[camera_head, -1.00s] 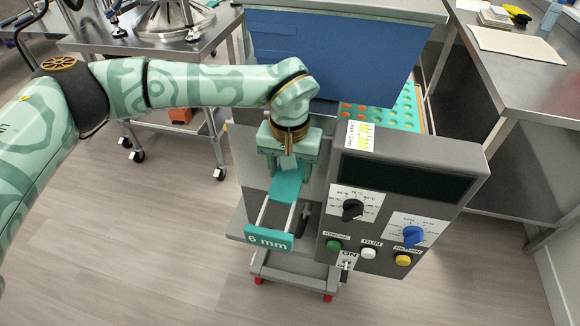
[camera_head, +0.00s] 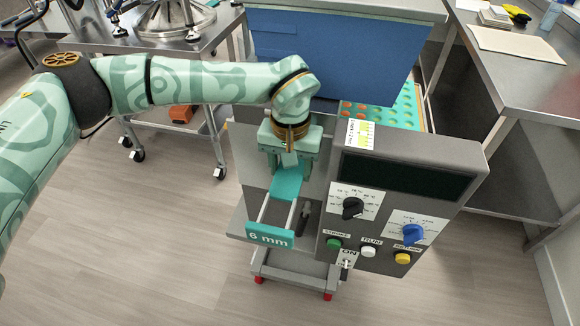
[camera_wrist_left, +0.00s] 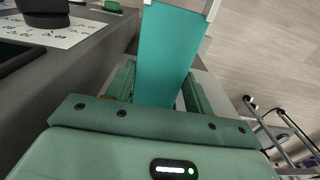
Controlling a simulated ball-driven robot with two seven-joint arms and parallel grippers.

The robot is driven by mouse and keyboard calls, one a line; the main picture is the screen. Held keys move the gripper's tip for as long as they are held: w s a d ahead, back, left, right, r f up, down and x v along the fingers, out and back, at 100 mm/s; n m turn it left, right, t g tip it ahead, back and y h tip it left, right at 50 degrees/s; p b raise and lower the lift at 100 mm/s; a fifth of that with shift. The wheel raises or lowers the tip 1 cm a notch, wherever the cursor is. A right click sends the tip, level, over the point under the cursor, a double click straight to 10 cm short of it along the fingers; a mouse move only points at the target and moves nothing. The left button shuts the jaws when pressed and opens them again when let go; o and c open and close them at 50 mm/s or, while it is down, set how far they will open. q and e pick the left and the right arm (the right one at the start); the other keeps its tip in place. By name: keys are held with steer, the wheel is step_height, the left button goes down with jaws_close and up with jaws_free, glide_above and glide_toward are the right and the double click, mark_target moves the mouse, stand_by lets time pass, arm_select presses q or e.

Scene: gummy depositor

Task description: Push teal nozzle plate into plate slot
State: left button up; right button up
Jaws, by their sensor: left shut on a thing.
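The teal nozzle plate (camera_head: 287,184) sticks out of the front of the grey depositor, with a handle frame whose front bar reads "6 mm" (camera_head: 268,236). My left gripper (camera_head: 288,166) points down at the plate's inner end and is shut on it. In the left wrist view the teal plate (camera_wrist_left: 168,55) runs out from between the fingers (camera_wrist_left: 155,92). The plate slot is hidden behind my gripper and the machine's body. My right gripper is not in view.
The depositor's control panel (camera_head: 390,215), with knobs and coloured buttons, stands close to the right of the plate. A large blue bin (camera_head: 325,58) is behind it, and a teal tray with round cavities (camera_head: 400,108) lies beyond the panel. The floor in front is clear.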

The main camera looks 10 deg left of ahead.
mark_target(271, 226)
arm_select(q)
steer(key=shift+w+r, duration=0.1)
steer(key=shift+r, duration=0.05)
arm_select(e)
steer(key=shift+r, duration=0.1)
